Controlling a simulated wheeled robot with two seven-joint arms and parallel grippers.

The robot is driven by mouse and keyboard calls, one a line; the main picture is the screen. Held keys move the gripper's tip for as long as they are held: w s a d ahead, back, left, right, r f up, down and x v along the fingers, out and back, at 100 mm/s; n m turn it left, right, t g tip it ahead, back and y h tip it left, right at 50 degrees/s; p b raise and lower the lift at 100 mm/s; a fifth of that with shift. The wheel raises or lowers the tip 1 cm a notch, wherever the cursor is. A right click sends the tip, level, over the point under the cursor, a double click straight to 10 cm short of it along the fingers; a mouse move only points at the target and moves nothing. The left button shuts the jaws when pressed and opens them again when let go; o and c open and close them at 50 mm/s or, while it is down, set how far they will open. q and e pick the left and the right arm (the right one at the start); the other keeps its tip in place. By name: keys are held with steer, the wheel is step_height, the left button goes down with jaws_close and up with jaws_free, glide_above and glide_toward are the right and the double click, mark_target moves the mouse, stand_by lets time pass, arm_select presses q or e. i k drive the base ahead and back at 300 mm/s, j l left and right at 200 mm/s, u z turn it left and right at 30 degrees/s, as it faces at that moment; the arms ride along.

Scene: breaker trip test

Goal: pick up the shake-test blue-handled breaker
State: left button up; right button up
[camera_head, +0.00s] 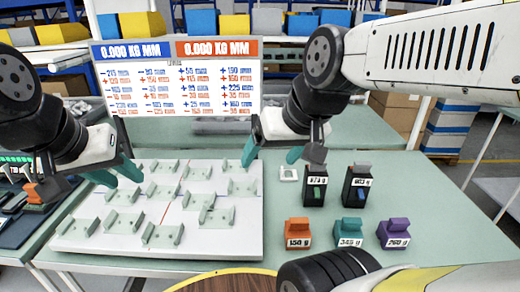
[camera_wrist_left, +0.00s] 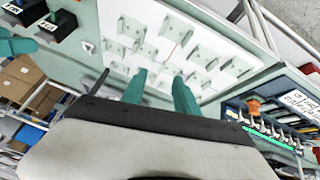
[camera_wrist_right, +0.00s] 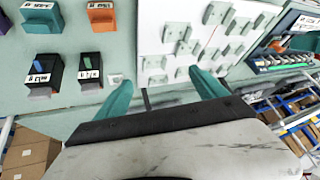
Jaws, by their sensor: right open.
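The blue-handled breaker (camera_head: 357,188) is a black block with a white label and a blue lever, standing upright on the green table right of the white panel. It also shows in the right wrist view (camera_wrist_right: 42,76). A similar black breaker with a green handle (camera_head: 314,190) stands just left of it. My right gripper (camera_head: 272,156) is open and empty above the table, left of both breakers and apart from them. My left gripper (camera_head: 115,170) is over the left part of the panel, its teal fingers apart with nothing between them.
The white panel (camera_head: 240,240) carries several grey-green brackets. Orange (camera_head: 298,232), teal (camera_head: 349,231) and purple (camera_head: 394,232) labelled blocks stand in front of the breakers. A small white square piece (camera_head: 289,173) lies left of the breakers. A display board (camera_head: 180,80) stands behind.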

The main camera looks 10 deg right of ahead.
mark_target(359, 180)
steer(key=z, duration=1.55)
steer(key=u, duration=1.85)
steer(key=z, duration=1.85)
